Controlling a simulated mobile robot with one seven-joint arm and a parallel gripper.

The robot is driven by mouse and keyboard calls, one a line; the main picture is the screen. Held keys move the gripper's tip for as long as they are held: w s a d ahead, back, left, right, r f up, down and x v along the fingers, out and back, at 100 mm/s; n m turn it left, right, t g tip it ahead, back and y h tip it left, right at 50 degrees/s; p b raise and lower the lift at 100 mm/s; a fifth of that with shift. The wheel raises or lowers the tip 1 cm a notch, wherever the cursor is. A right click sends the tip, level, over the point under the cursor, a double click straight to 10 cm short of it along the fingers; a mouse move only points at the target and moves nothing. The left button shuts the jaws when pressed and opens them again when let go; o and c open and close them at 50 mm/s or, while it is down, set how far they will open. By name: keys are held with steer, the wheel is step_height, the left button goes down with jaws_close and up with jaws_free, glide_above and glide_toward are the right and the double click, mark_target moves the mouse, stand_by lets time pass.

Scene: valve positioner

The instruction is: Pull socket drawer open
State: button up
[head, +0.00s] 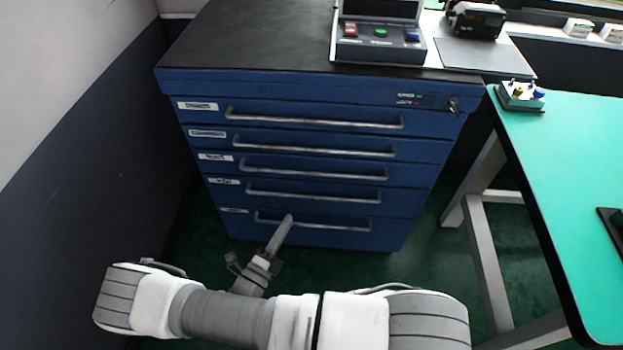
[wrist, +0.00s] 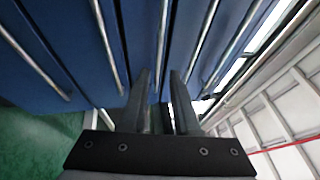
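A blue cabinet (head: 300,86) has several drawers, all shut, each with a long grey bar handle and a small label at its left. The labels are too blurred to tell which is the socket drawer. My gripper (head: 289,218) is in front of the cabinet and overlaps the lowest drawer's handle (head: 325,226) in the head view. In the wrist view my gripper (wrist: 160,73) is open, and a middle handle (wrist: 163,35) lines up with the gap between its fingers. I cannot tell whether that handle is between the fingertips or beyond them.
A control box (head: 380,46) with coloured buttons stands on the cabinet's black top. A green-topped table (head: 565,160) is at the right, its legs close to the cabinet. A wall (head: 80,140) stands at the left. Dark green floor shows around the cabinet.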

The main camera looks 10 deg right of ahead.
mark_target(316, 173)
steer(key=b+x, duration=0.1)
steer(key=x, duration=1.6)
steer(key=shift+w, duration=0.2)
jaws_close()
stand_by(0.7)
